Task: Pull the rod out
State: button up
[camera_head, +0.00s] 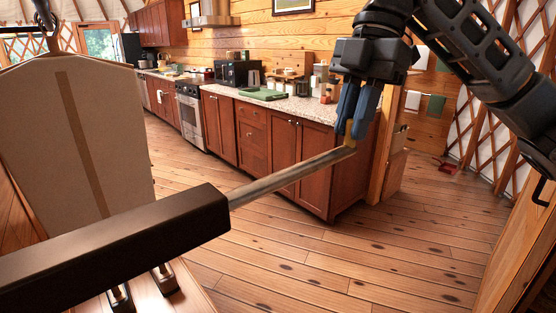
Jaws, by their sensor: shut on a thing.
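The rod (290,176) is a thin, brownish metal-like bar. Its lower left end goes into a dark block-like bar (110,243) at the lower left of the view, and how far it reaches inside is hidden. The rod slants up to the right, and its far end is at my gripper. My gripper (353,132) has blue fingers pointing down, shut on the rod's far end. A small yellowish part shows between the fingertips. My dark arm comes in from the upper right.
A beige upright panel (80,150) with a brown stripe stands at the left. Behind, a wooden kitchen counter (300,108) carries a microwave (238,73), a green board (262,94) and jars. A stove (190,115) stands left of it. The plank floor (390,240) at the right is clear.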

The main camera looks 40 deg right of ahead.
jog(key=shift+d, duration=0.5)
jog(key=shift+d+p, duration=0.55)
jog(key=shift+d, duration=1.35)
jog(key=shift+d, duration=1.15)
jog(key=o, duration=1.4)
